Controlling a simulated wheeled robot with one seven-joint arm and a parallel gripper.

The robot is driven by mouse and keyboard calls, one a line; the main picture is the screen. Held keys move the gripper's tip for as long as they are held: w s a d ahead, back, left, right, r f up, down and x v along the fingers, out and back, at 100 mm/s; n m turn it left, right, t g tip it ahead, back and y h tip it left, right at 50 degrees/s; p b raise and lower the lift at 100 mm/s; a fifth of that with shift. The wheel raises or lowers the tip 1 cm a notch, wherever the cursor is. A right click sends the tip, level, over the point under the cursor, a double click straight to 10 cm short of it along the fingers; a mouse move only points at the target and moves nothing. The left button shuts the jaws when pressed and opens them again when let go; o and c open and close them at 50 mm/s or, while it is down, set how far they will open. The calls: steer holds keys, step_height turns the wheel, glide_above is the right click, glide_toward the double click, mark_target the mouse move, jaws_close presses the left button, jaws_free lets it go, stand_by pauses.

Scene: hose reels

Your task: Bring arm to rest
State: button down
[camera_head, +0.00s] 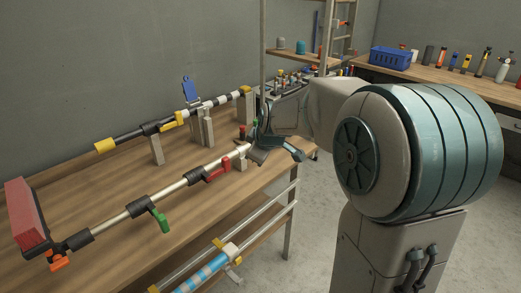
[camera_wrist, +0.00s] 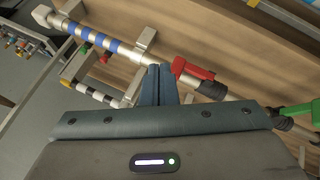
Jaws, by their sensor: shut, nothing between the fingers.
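My arm reaches in from the right in the head view, its large grey and teal joint (camera_head: 430,150) filling much of that side. My gripper is at the right end of the workbench (camera_head: 110,190), close to the end of the near pole (camera_head: 185,182); its fingers are small and partly unclear there. In the wrist view my gripper (camera_wrist: 160,72) shows two dark blue fingers together, with nothing between them. The fingertips show in front of the bench, beside the red clamp lever (camera_wrist: 190,70). I cannot tell whether they touch anything.
The near pole carries a red lever (camera_head: 217,170), a green lever (camera_head: 160,220) and a red block (camera_head: 26,216). A black and white striped pole (camera_head: 215,104) on stands lies behind. A blue basket (camera_head: 390,58) stands on the rear bench. Floor is clear at lower right.

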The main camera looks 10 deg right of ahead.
steer(key=shift+s+d+r, duration=0.15)
steer(key=shift+d+r, duration=0.2)
steer(key=shift+r, duration=0.15)
steer(key=s+f+m+g, duration=0.1)
steer(key=s+m, duration=0.2)
steer(key=s, duration=0.6)
steer(key=s+f+m+g, duration=0.1)
steer(key=s+m, duration=0.3)
steer(key=s, duration=0.6)
steer(key=s+f+m+g+h, duration=0.1)
steer(key=s+f+m+g, duration=0.1)
steer(key=s, duration=0.7)
steer(key=shift+s+m+g, duration=0.3)
steer(key=shift+m, duration=0.6)
steer(key=shift+a, duration=0.25)
